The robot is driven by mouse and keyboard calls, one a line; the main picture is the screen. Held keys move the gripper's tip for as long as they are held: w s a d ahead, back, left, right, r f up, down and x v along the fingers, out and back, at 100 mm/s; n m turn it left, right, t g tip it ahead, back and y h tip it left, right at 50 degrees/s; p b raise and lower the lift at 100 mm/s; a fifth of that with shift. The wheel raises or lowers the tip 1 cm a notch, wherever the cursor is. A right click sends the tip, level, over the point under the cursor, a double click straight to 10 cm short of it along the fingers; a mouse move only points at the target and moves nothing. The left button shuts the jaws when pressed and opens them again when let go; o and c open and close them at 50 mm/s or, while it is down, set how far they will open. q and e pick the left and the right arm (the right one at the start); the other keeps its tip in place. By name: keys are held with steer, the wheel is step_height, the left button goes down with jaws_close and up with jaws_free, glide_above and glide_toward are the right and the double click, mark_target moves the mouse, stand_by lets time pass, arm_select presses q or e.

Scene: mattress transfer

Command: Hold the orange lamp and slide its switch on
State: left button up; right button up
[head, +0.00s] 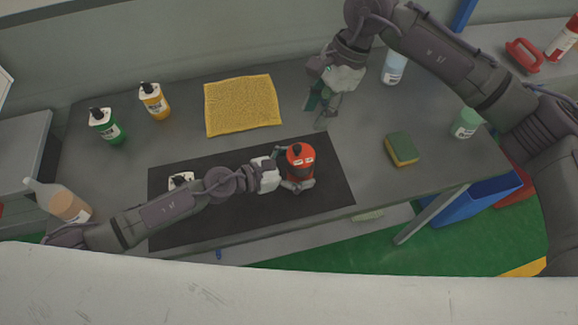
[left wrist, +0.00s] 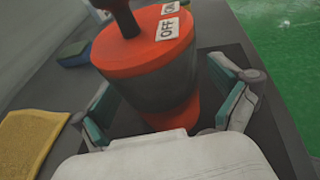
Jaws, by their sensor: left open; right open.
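The orange lamp (head: 301,160) stands upright on a black mat (head: 330,192) on the grey table. In the left wrist view the lamp (left wrist: 135,58) shows an orange top with a dark knob (left wrist: 124,18) and white labels, one reading OFF (left wrist: 167,29). My left gripper (head: 290,175) is at the lamp; in the left wrist view its two open fingers (left wrist: 170,105) stand on either side of the lamp's body, with a gap visible on the right. My right gripper (head: 322,112) is open and empty above the table, behind and to the right of the lamp.
Green (head: 107,126) and yellow (head: 155,101) bottles stand at the left. The mat's right end is clear.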

mark_target(301, 149)
arm_select(q)
steer(key=c, duration=1.5)
steer(key=shift+c, duration=0.7)
arm_select(e)
steer(key=shift+o, duration=0.4)
steer(key=s+a+f+g+y, duration=0.2)
steer(key=s+a+f+y, duration=0.25)
steer(key=s+y, duration=0.35)
steer(key=d+f+m+t+y, duration=0.4)
steer(key=d+f+m+t, duration=0.2)
steer(key=d+m+t, duration=0.55)
steer(key=shift+n+t, duration=0.25)
steer(key=shift+n, duration=0.2)
steer(key=x, duration=1.2)
steer(key=shift+w+r, duration=0.2)
steer(key=shift+w, duration=0.1)
